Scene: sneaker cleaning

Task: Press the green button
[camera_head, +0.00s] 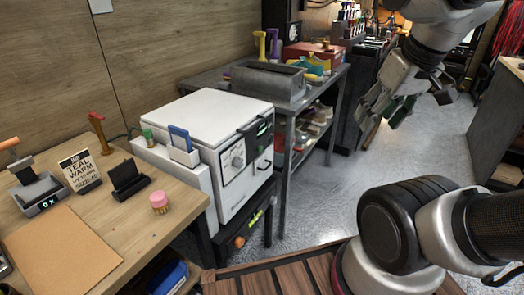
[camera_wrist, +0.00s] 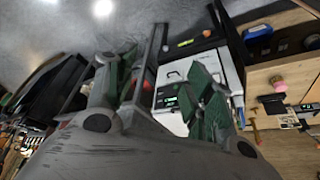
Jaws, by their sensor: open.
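A white box-shaped machine (camera_head: 222,108) stands between the wooden desk and the grey bench. Its front has a dark panel with a small green-lit display (camera_head: 263,128), a round dial and a handle. A small green cylinder (camera_head: 148,135) sits on the white ledge at the machine's left; I cannot tell whether it is a button. My gripper (camera_head: 383,108) is open and empty in mid-air, right of the machine and well apart from it. In the wrist view, the white machine (camera_wrist: 172,78) shows between and behind the open fingers, which partly cover it. No clearly marked green button can be made out.
The wooden desk (camera_head: 118,205) at left holds a card, a scale, a black stand and a pink-topped brush (camera_head: 159,202). A blue card stands on the white ledge. The grey bench (camera_head: 322,82) behind holds a tray and bottles. Open floor (camera_head: 335,195) lies right of the machine.

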